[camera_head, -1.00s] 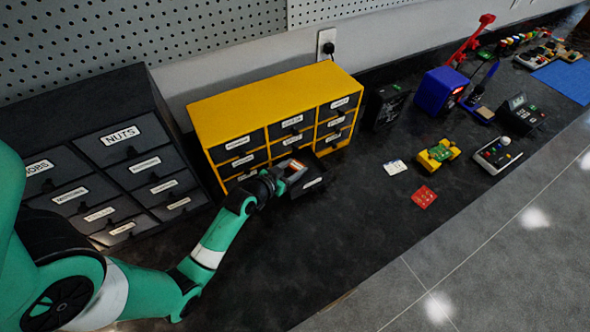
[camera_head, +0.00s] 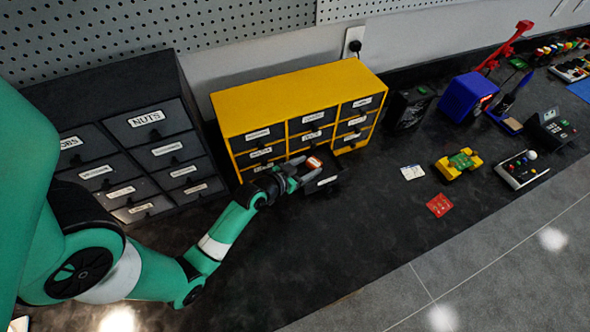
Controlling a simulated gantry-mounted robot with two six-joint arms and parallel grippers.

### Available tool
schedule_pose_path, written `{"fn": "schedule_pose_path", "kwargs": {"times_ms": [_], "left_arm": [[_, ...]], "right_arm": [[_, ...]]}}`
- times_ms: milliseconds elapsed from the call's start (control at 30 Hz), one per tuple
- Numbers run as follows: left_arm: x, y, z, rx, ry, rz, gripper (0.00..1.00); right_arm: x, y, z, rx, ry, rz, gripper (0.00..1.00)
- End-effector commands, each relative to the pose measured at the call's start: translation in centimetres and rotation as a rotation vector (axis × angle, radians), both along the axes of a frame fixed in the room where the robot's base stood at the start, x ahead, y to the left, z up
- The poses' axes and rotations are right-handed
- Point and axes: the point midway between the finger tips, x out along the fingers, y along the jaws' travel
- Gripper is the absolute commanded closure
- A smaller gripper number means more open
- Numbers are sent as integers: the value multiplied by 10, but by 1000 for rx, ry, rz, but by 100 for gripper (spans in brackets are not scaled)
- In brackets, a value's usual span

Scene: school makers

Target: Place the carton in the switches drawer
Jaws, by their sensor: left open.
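The yellow cabinet (camera_head: 290,88) holds rows of dark, labelled drawers. One bottom-row drawer (camera_head: 322,182) is pulled open toward the front; its label is too small to read. A small orange and white carton (camera_head: 314,162) shows at the open drawer, just beyond my left fingertips. My left gripper (camera_head: 300,176) is open over the drawer, its grey fingers spread on the near side of the carton. I cannot tell whether the carton rests on the drawer floor. My right gripper is out of view.
A dark cabinet (camera_head: 105,80) with a NUTS label stands at the left. A black box (camera_head: 410,107), a blue device (camera_head: 468,98), a yellow board (camera_head: 458,162) and a red card (camera_head: 439,205) lie to the right. The black counter in front is clear.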

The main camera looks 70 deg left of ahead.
Motion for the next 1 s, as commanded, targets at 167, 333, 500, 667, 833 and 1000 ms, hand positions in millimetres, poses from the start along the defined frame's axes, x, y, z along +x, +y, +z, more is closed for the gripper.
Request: {"fn": "schedule_pose_path", "kwargs": {"times_ms": [167,333,500,667,833,1000], "left_arm": [[-38,-21,21,-1,2,2,32],[-66,-36,32,-1,2,2,32],[-77,-43,37,2,0,1,32],[-78,-43,37,1,0,0,32],[-78,-43,37,1,0,0,32],[-58,-40,59,37,-38,-28,32]], "right_arm": [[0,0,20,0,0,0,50],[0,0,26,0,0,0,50],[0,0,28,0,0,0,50],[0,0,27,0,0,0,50],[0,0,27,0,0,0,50],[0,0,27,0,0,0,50]]}}
